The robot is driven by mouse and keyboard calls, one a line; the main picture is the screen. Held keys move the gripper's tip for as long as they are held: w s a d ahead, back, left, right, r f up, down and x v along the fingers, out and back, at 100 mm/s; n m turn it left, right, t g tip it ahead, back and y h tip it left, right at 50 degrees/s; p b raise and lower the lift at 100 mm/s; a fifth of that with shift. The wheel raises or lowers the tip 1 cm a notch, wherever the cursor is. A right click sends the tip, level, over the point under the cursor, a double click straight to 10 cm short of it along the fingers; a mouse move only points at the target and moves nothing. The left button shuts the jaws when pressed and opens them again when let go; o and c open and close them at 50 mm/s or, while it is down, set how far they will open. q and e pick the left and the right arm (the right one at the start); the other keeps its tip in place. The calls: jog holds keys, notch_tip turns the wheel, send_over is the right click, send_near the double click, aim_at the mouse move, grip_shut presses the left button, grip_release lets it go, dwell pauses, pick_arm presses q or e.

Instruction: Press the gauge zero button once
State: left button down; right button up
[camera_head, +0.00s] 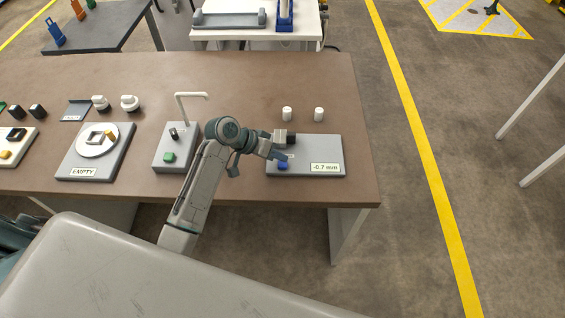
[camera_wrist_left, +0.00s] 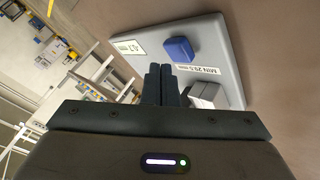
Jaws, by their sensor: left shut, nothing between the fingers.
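The gauge is a grey plate (camera_head: 325,145) at the right end of the brown table, with a display (camera_head: 325,168) reading -0.7 mm. Its blue button (camera_head: 283,166) sits at the plate's front left, and it also shows in the left wrist view (camera_wrist_left: 180,49). My left gripper (camera_head: 284,156) is shut and empty, with its fingertips over the plate close to the button. In the left wrist view the fingertips (camera_wrist_left: 160,72) appear beside the button, not over it; I cannot tell the height gap. My right gripper is out of view.
A grey and dark block (camera_head: 284,137) stands on the gauge plate, beside a "MIN 29.5 mm" label (camera_wrist_left: 197,71). Two white cylinders (camera_head: 287,114) stand behind the plate. A box with a green button (camera_head: 169,157) and a bent post (camera_head: 183,108) stands left of my arm.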

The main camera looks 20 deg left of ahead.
pick_arm(q)
jog(key=shift+f, duration=0.1)
jog(key=shift+f, duration=0.35)
jog(key=shift+f, duration=0.5)
dwell(0.9)
jog(key=shift+r+p, duration=0.85)
jog(key=shift+r, duration=0.1)
